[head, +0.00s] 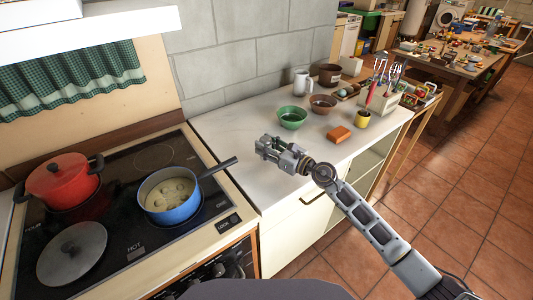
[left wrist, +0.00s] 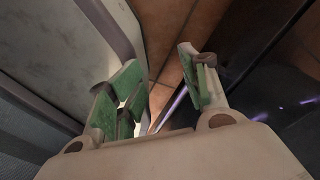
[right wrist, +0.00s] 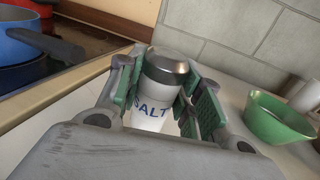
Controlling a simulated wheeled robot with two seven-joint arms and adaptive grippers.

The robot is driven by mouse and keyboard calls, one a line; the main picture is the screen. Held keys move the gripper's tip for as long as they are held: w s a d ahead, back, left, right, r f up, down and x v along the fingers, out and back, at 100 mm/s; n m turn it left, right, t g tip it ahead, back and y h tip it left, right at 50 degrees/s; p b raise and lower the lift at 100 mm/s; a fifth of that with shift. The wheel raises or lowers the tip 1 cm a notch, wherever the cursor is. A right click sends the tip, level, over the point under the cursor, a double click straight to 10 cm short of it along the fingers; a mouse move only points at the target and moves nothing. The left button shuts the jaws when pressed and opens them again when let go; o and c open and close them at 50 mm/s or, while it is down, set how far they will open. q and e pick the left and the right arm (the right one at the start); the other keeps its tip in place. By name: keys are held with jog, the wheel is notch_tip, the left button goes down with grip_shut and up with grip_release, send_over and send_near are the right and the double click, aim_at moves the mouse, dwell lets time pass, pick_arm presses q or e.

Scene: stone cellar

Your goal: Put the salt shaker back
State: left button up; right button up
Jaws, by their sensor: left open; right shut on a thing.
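The salt shaker (right wrist: 155,95) is white with a silver cap and the word SALT, and shows upright in the right wrist view. My right gripper (right wrist: 160,100) is shut on it, with a green-padded finger on each side. In the head view my right gripper (head: 272,150) is over the white counter (head: 230,130), just right of the stove; the shaker is hidden there by the gripper. I cannot tell whether the shaker's base touches the counter. My left gripper (left wrist: 160,95) is open and empty in the left wrist view, with floor tiles visible between its fingers.
A blue pot (head: 170,205) with its handle toward the counter, a red pot (head: 62,180) and a lid (head: 72,255) are on the stove.

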jog(key=shift+f, duration=0.45)
jog(key=shift+f+b, duration=0.5)
jog(key=shift+b, duration=0.2)
jog(key=shift+f, duration=0.2)
jog(key=shift+f+b, duration=0.15)
jog(key=shift+b, duration=0.15)
jog(key=o, duration=1.1)
pick_arm(q)
jog(key=shift+w+a+f, duration=0.25)
jog(key=shift+w+a, duration=0.05)
jog(key=shift+w, duration=0.45)
jog(key=shift+w+a+f, duration=0.2)
jog(key=shift+w+a, duration=0.05)
jog(key=shift+w, duration=0.45)
jog(key=shift+w+a+f, duration=0.25)
jog(key=shift+w+a, duration=0.05)
jog(key=shift+w, duration=0.45)
pick_arm(e)
jog(key=shift+o, duration=0.3)
pick_arm(q)
jog(key=shift+a+r, duration=0.1)
